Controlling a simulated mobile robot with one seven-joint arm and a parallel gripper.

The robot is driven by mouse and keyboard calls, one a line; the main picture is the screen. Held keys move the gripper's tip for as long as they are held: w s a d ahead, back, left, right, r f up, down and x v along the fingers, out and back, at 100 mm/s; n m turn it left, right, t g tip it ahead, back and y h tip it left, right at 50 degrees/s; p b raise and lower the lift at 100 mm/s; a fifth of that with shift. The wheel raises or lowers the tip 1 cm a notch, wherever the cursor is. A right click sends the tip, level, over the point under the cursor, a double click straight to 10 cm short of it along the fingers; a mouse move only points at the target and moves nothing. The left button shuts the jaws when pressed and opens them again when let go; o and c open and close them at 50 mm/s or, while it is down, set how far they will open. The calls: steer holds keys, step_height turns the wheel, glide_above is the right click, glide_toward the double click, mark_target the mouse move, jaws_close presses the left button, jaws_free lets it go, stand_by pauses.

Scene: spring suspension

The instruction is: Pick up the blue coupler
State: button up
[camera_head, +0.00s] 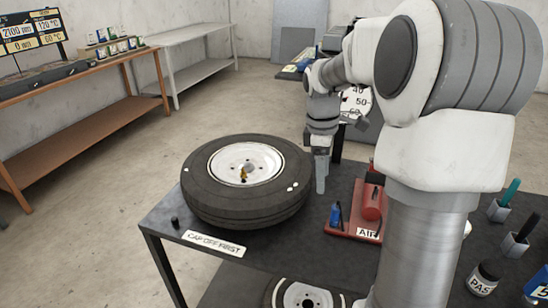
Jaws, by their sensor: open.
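The blue coupler (336,213) is a small upright blue piece at the left end of the red air unit (371,205), which bears an "AIR" label. My gripper (320,186) points down above the table, just behind and to the left of the coupler in the picture, apart from it. Its fingers are seen edge-on, and nothing shows held in them. My arm covers part of the red unit's right side.
A tyre on a white rim (245,190) lies flat on the dark table (290,250), left of my gripper. A "CAP OFF FIRST" label (213,243) and a small black cap (175,222) are at the front left. Holders with teal (511,192) and dark handles stand right.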

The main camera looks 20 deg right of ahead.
mark_target(337, 211)
steer(key=w+d+f+n+y+p, duration=0.1)
steer(key=w+d+f+n, duration=0.2)
steer(key=d, duration=0.6)
steer(key=f, duration=1)
steer(key=f+b, duration=0.1)
steer(key=f, duration=0.4)
steer(key=shift+w+a+f, duration=0.2)
steer(key=shift+w+f, duration=0.15)
steer(key=shift+f, duration=0.05)
jaws_close()
